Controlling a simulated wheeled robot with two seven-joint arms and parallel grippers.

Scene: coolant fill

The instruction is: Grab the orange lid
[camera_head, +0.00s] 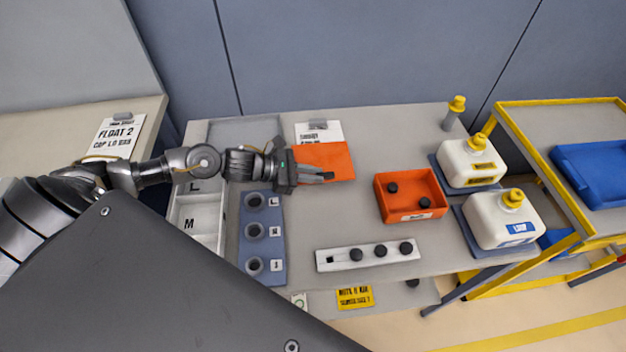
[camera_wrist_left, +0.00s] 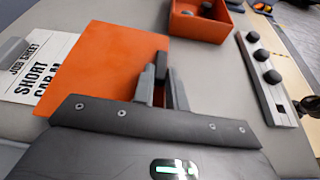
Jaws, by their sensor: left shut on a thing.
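The orange lid (camera_head: 330,157) is a flat plate at the back middle of the grey table, partly over a white job sheet. My left gripper (camera_head: 326,177) reaches in from the left at the lid's near edge. In the left wrist view, the lid (camera_wrist_left: 105,62) lies ahead and left of the fingers (camera_wrist_left: 162,76). The fingers are shut on a dark upright piece at the lid's edge, which looks like its handle. The fingers hide most of that piece. I cannot tell whether the lid is off the table. My right gripper is not in view.
An open orange box (camera_head: 407,211) with black knobs in it stands right of the lid. A white bar (camera_head: 368,255) with black knobs lies in front. White jugs (camera_head: 501,226) with yellow caps stand at the right. A blue holder (camera_head: 262,262) with round sockets is at the left.

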